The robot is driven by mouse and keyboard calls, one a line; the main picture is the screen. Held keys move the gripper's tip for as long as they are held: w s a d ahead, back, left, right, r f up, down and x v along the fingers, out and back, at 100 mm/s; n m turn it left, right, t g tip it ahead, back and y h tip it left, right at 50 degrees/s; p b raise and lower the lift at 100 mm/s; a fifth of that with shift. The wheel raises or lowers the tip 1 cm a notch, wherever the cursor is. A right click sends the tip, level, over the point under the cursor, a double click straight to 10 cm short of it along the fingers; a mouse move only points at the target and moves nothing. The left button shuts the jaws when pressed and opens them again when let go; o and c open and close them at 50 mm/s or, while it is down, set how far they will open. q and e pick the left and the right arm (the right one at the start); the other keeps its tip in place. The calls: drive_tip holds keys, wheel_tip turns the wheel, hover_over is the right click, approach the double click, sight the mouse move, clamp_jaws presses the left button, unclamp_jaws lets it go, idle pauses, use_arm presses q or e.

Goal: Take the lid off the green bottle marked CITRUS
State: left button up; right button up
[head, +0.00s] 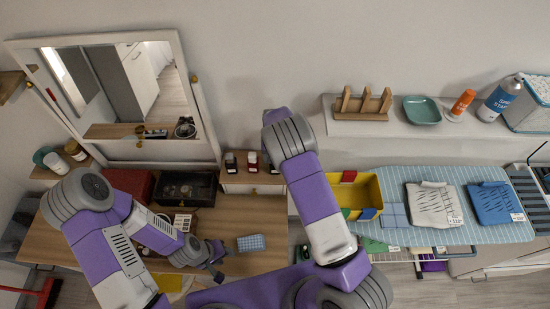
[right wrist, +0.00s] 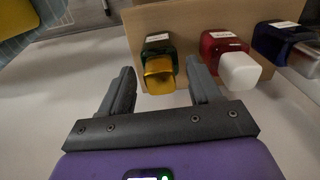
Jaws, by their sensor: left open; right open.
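The green bottle (right wrist: 158,46) has a gold lid (right wrist: 159,76) and a white label too small to read. My right gripper (right wrist: 159,69) is open, with its fingertips on either side of the gold lid and a visible gap on each side. In the head view the bottle seems to be the dark one (head: 231,162) on the small raised shelf. My right gripper is hidden in the head view behind its own arm. My left gripper (head: 214,266) is open and empty, low over the wooden desk.
A red bottle with a white cap (right wrist: 232,62) and a dark blue bottle (right wrist: 275,38) stand beside the green one. A dark box (head: 186,188) and a blue patterned item (head: 251,243) are on the desk (head: 225,225). A yellow bin (head: 345,195) stands to the right.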

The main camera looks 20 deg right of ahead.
drive_tip(key=c, duration=1)
wheel_tip(320, 180, up, 10)
drive_tip(key=shift+r+b, duration=0.1)
drive_tip(key=shift+b, duration=0.4)
drive_tip(key=shift+r, duration=0.15)
